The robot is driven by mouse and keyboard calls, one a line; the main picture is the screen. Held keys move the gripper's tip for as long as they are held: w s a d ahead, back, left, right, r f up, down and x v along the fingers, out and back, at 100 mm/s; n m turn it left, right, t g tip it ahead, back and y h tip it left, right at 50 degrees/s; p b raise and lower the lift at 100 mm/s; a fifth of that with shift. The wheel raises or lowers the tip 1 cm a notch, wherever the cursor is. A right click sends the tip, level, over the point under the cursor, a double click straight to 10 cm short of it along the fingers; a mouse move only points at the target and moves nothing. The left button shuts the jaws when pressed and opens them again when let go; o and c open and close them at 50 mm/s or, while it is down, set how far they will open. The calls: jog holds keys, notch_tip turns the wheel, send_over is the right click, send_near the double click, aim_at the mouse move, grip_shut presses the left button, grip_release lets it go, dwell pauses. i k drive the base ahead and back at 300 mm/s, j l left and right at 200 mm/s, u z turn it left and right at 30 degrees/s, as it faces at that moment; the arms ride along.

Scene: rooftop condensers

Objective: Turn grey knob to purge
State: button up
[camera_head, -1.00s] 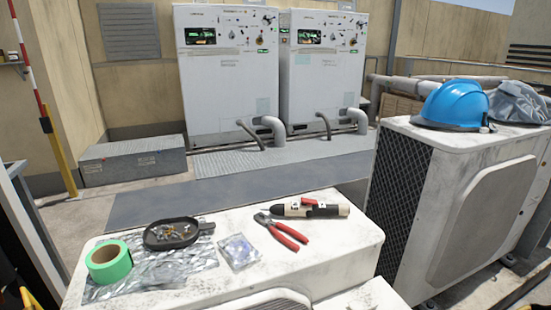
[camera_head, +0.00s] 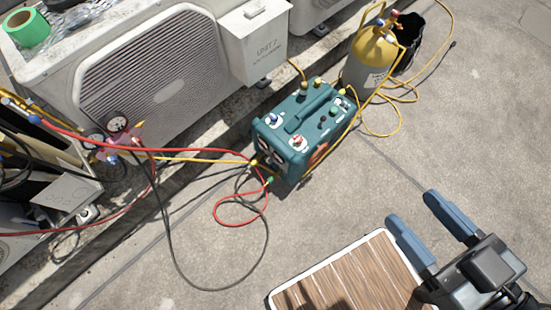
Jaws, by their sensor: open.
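A teal box-shaped machine (camera_head: 290,150) with a carry handle and several small knobs on top stands on the concrete near the middle of the picture. One knob sits on a white round plate with blue on it (camera_head: 273,119); another plate has a red knob (camera_head: 298,142). I cannot tell which knob is the grey one, and no label is readable. My gripper (camera_head: 411,207) is open and empty at the lower right, with blue-grey fingers, well apart from the machine.
A yellow-topped grey cylinder (camera_head: 374,60) stands behind the machine, with a yellow hose and black bucket (camera_head: 410,45) beside it. A condenser (camera_head: 150,80) is at upper left. Red, yellow and black hoses run left to gauges (camera_head: 118,124). Concrete at right is clear.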

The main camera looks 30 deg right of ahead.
aim_at(270, 160)
jog(key=k+j, duration=0.1)
jog(key=k, duration=0.4)
jog(key=i+j, duration=0.2)
jog(key=i, duration=0.2)
jog(key=i+j+u, duration=0.15)
jog(key=i, duration=0.25)
jog(key=i+j, duration=0.25)
jog(key=i, duration=0.15)
jog(key=i+j+u, duration=0.1)
jog(key=i, duration=0.3)
jog(key=j, duration=0.1)
